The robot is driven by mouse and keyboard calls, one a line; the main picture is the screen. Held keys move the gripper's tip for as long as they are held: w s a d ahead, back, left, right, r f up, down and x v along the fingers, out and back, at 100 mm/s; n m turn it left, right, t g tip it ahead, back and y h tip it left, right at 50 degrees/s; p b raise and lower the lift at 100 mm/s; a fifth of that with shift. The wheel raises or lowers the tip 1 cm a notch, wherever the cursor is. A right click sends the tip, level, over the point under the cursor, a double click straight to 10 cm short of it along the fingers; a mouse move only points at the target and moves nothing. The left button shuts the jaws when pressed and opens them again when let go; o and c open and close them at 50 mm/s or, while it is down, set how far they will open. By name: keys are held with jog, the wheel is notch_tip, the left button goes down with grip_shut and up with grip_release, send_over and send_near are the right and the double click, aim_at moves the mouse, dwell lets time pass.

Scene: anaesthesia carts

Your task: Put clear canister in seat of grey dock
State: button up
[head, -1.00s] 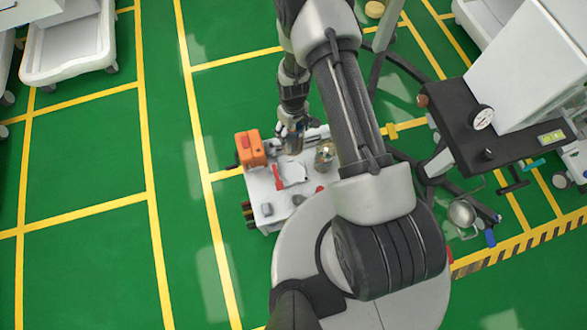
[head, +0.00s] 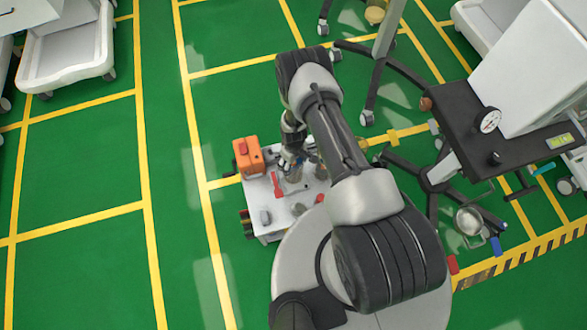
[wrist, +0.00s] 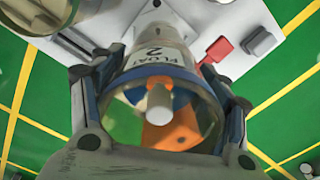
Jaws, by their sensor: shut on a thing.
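My gripper (wrist: 162,112) is shut on the clear canister (wrist: 185,128), one finger on each side. The canister has a blue band and a white label with a "2". In the wrist view its open-looking round end faces the camera, with an orange shape seen through it. In the head view my gripper (head: 292,160) is over the white cart top (head: 292,207), right of an orange box. Whether the canister touches anything below is hidden. I cannot tell the grey dock or its seat apart for sure; the canister and gripper cover part of the cart top.
The orange box (head: 248,157) stands at the cart's back left corner. A red-handled item (head: 278,185) and a small grey block (head: 265,217) are on the top. A second glassy vessel (head: 320,168) stands right of my gripper. A dark stand with a gauge (head: 489,121) is farther right.

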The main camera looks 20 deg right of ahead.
jog(key=shift+f+b, duration=0.7)
jog(key=shift+f, duration=1.55)
jog(key=shift+f, duration=0.15)
jog(key=o, duration=2.1)
